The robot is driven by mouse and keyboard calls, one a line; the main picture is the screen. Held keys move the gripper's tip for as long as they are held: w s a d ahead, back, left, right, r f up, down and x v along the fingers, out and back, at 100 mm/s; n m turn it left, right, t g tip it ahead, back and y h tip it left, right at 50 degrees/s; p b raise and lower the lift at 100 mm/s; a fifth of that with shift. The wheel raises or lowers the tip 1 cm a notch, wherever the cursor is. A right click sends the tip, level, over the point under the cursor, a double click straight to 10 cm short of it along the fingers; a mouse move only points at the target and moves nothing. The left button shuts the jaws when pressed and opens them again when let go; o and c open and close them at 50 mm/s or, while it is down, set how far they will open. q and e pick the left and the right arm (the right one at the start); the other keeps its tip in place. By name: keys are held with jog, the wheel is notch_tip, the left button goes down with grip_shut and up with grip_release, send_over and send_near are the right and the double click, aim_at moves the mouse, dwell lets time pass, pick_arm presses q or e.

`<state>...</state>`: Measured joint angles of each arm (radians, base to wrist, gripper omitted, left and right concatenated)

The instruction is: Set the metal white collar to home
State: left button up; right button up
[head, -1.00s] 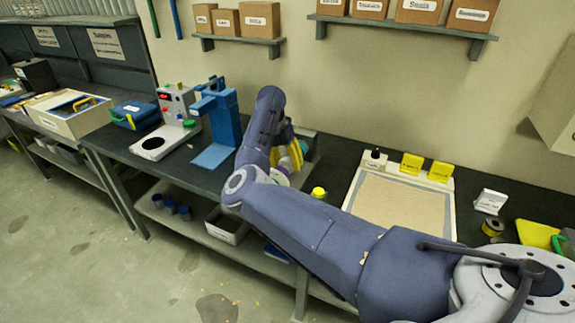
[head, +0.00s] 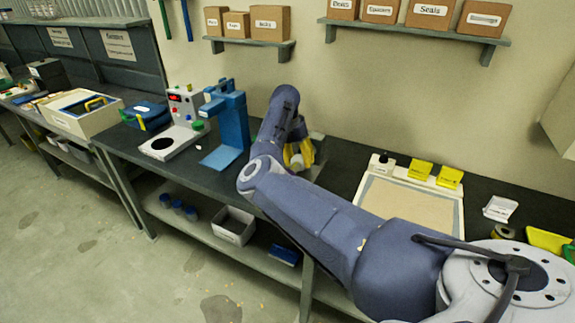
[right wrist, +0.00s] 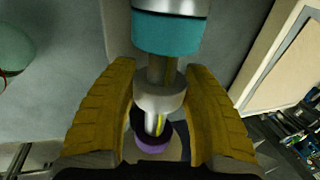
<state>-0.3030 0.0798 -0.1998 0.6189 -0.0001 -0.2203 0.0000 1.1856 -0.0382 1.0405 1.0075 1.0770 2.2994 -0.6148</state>
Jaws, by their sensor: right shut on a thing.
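In the right wrist view, the white metal collar (right wrist: 160,97) sits around an upright-looking shaft, between a teal band (right wrist: 168,34) and a purple ring (right wrist: 176,141). My right gripper (right wrist: 163,72) has its two yellow fingers on either side of the collar and is shut on it. In the head view, my right gripper (head: 299,155) is at the bench, right of the blue stand, mostly behind my own arm. The collar cannot be made out there. My left gripper is not in view.
A blue stand (head: 231,125) and a grey control box (head: 186,106) are left of my right gripper. A beige-topped tray (head: 410,204) with yellow cards lies to the right. Shelves with boxes (head: 270,22) hang above. Some dark bench top is clear.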

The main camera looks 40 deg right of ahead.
dwell(0.3)
jog(key=o, duration=1.6)
jog(key=shift+w, duration=0.1)
jog(key=v, duration=1.2)
jog(key=shift+c, duration=0.3)
